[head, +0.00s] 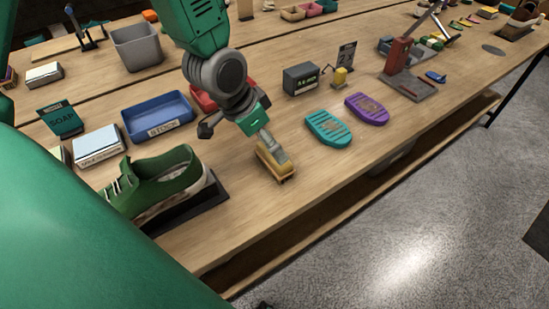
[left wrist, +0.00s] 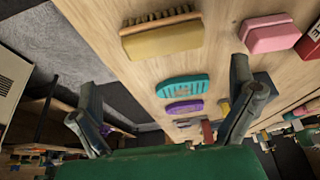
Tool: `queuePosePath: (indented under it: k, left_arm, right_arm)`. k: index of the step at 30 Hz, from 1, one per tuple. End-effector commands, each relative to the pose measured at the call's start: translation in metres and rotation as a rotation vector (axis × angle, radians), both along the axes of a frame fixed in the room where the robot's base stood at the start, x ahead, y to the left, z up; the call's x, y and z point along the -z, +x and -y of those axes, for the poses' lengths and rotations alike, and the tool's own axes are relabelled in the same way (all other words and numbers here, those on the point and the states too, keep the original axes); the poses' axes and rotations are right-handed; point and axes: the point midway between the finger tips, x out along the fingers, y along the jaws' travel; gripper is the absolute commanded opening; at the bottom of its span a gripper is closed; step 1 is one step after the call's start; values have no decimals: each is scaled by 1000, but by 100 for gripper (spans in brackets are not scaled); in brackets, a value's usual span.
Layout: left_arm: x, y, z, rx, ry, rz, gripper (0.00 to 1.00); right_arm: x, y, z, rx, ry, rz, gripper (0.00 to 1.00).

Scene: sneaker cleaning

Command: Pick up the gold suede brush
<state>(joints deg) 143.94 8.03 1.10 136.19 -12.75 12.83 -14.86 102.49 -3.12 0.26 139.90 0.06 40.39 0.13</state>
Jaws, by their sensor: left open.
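The gold suede brush (head: 278,176) lies on the wooden table near its front edge, right of the green sneaker. In the left wrist view the brush (left wrist: 162,38) shows its yellow block and a brown bristle row along one side. My left gripper (head: 238,138) is above the table at the brush, and one finger partly covers the brush in the head view. In the left wrist view the fingers of my left gripper (left wrist: 167,112) are spread wide with nothing between them. The brush appears beyond the fingertips, not held. My right gripper is not in view.
A green sneaker (head: 165,178) sits on a dark stand to the left. Teal (head: 327,128) and purple (head: 367,108) ridged pads lie to the right. A pink block (left wrist: 270,36) is near the brush. A blue bin (head: 157,115) stands behind the sneaker.

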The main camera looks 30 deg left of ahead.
Motion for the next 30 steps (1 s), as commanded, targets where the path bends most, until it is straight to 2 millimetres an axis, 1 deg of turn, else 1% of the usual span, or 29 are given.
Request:
queuePosePath:
  k: [1, 3, 9, 15, 18, 21, 27, 29, 30]
  left_arm:
    - [10, 3, 0, -1, -2, -2, 100]
    - [18, 6, -1, -1, -4, -2, 100]
    - [29, 10, -2, -4, -8, 2, 100]
    - [58, 20, 4, -2, -6, -1, 100]
    - [68, 24, 6, -2, -6, -1, 100]
    - [72, 26, 8, -2, -4, 2, 100]
    - [72, 26, 7, -2, -6, 3, 100]
    - [72, 26, 6, -2, -7, 3, 79]
    - [72, 26, 6, -2, -8, 2, 65]
  right_arm:
    - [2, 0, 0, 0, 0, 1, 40]
    - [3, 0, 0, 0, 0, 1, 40]
    - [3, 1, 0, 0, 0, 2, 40]
    - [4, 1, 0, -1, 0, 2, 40]
    - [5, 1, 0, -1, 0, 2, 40]
    - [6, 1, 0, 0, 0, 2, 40]
    - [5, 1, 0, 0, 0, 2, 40]
    - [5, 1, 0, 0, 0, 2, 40]
    - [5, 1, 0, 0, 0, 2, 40]
